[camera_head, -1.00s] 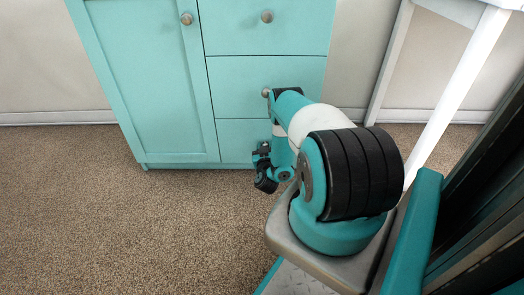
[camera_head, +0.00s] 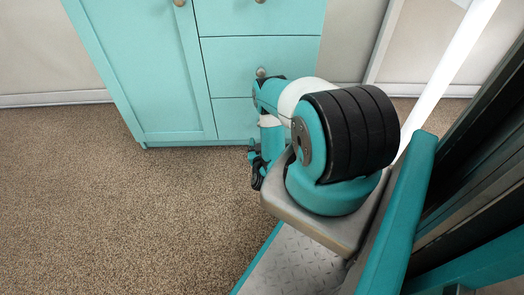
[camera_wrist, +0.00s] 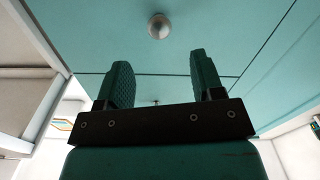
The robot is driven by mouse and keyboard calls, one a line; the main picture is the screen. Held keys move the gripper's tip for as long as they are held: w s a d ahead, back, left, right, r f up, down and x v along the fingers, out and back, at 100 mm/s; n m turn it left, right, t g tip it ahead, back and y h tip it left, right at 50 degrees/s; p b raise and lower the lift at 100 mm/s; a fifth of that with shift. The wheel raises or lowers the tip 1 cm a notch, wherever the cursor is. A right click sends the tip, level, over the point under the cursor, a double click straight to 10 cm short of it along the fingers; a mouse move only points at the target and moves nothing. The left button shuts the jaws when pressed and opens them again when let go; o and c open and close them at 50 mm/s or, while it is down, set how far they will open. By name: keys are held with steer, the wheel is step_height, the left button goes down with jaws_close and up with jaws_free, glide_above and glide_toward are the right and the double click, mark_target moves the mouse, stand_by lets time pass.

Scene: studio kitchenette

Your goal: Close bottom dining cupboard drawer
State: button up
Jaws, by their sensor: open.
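The teal dining cupboard (camera_head: 165,80) stands against the wall, with a door on the left and a column of drawers on the right. The bottom drawer (camera_head: 234,118) looks about flush with the cupboard front, and my arm hides its right part and any knob on it. My gripper (camera_head: 256,172) hangs low in front of the drawers, apart from the cupboard. In the wrist view my gripper (camera_wrist: 160,62) is open and empty, its two fingers spread before a teal front. A round metal knob (camera_wrist: 158,27) shows beyond the fingertips, and a smaller one (camera_wrist: 155,101) shows between the fingers.
The middle drawer (camera_head: 235,65) and its knob (camera_head: 260,72) look shut. A white slanted leg (camera_head: 455,70) stands to the right. The brown carpet (camera_head: 110,210) left of my arm is clear.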

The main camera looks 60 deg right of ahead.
steer(key=p+v, duration=0.8)
steer(key=shift+w, duration=0.1)
stand_by(0.4)
